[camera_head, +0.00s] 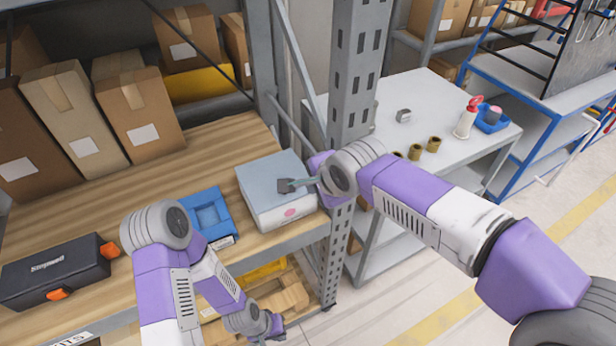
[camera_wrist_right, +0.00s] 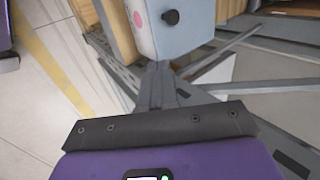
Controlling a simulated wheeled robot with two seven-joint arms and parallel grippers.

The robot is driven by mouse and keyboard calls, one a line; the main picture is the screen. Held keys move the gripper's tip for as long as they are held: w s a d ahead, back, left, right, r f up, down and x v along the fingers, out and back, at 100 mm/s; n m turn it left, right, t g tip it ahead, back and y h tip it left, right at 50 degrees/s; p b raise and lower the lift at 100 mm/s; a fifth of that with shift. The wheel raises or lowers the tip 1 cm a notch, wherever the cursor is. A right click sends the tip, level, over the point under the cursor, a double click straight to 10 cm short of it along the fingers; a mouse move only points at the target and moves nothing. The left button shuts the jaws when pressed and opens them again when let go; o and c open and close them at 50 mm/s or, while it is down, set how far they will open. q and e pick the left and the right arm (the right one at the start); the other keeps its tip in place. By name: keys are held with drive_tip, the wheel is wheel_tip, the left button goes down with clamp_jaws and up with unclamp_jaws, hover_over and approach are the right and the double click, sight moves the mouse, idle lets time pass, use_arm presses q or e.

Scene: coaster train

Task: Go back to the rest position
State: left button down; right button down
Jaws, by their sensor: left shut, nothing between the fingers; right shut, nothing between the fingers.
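My right gripper (camera_head: 288,186) reaches in from the right, shut and empty. In the head view its fingertips overlap the pale blue-grey top of a white box (camera_head: 262,212). The right wrist view shows its closed fingers (camera_wrist_right: 160,78) just below the same box (camera_wrist_right: 185,28), with a pink mark and a black knob on it. I cannot tell whether they touch. My left gripper (camera_head: 274,329) is low at the bottom centre, in front of the shelf edge, shut and empty. My left arm covers part of the shelf.
A wooden shelf (camera_head: 100,205) carries cardboard boxes (camera_head: 140,112), a blue tray (camera_head: 208,214) and a black toolbox (camera_head: 55,270). A grey perforated post (camera_head: 357,70) stands close to my right gripper. A white table (camera_head: 430,92) stands behind. Open floor (camera_head: 430,305) lies at bottom right.

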drive_tip(key=s+d+f+n+g, duration=0.1)
drive_tip(key=d+f+n+g, duration=0.15)
drive_tip(key=f, duration=1.15)
drive_tip(key=s+d+f+n+g, duration=0.1)
drive_tip(key=s+d+f+n, duration=0.2)
drive_tip(key=f, duration=1.1)
drive_tip(key=s+d+f+n+g, duration=0.1)
drive_tip(key=s+d+f+n, duration=0.1)
drive_tip(key=s+f, duration=0.5)
drive_tip(key=s+d+f+n+g+p, duration=0.1)
drive_tip(key=s+d+f+n, duration=0.1)
drive_tip(key=s+f, duration=0.5)
drive_tip(key=shift+s+d+f+y, duration=0.3)
drive_tip(key=shift+d+f, duration=0.2)
drive_tip(key=shift+f, duration=0.05)
drive_tip(key=shift+w+a, duration=0.1)
